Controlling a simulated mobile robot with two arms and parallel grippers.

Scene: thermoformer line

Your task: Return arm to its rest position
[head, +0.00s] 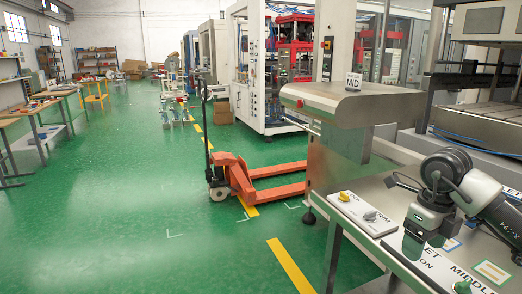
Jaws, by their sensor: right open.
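My right arm comes in from the right edge, above a metal control table (378,190). I cannot tell whether the fingertips touch the panel. My left gripper is not in view.
A trim panel (362,213) with a yellow button and a grey knob lies left of the gripper. A metal housing (350,100) with a "MID" sign (353,82) stands behind. An orange pallet truck (240,178) stands on the green floor, which is open at left.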

